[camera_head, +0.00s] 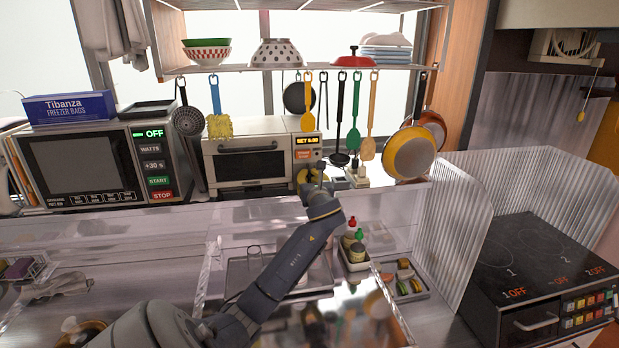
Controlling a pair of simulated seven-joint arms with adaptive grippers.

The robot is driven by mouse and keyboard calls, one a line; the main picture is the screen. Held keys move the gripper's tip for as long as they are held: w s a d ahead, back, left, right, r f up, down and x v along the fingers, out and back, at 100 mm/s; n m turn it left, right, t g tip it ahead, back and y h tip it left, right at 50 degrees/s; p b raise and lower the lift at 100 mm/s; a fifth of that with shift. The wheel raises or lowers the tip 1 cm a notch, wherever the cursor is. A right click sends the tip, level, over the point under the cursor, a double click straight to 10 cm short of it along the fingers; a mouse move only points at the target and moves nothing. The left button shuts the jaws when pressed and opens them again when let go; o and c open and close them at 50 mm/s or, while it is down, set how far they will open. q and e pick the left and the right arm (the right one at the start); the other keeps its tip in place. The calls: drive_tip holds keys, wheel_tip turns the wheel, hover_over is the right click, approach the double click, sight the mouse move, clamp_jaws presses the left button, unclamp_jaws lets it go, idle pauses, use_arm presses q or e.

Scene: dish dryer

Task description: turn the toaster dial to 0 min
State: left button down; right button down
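The toaster oven (247,164) stands at the back centre, with its glass door closed. Its control panel on the right side has a lit yellow display (307,140) starting with "SET"; the digits are too small to read surely. A smaller orange display (304,155) sits below it. My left gripper (312,174) is at the lower part of this panel, in front of the dial area. The gripper and wrist cover much of the dial, so its pointer cannot be read. I cannot tell whether the fingers touch the dial or are open. My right gripper is out of view.
A microwave (85,165) stands left of the toaster. Utensils and pans (409,153) hang from the shelf (330,68) above. A condiment tray (354,262) lies right of my arm, and a stove (545,270) stands at the right.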

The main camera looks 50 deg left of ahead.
use_arm(q)
drive_tip(key=shift+n, duration=0.3)
drive_tip(key=n, duration=0.3)
drive_tip(key=shift+s+a+n, duration=0.15)
drive_tip(key=shift+s+n, duration=0.1)
drive_tip(key=shift+n, duration=0.15)
drive_tip(key=shift+w+f+n, duration=0.1)
drive_tip(key=shift+f+n, duration=0.4)
drive_tip(key=shift+n, duration=4.75)
drive_tip(key=shift+w+f+n, duration=0.1)
drive_tip(key=shift+f+n, duration=0.4)
drive_tip(key=shift+n, duration=4.7)
drive_tip(key=shift+f+n, duration=0.5)
drive_tip(key=shift+n, duration=4.75)
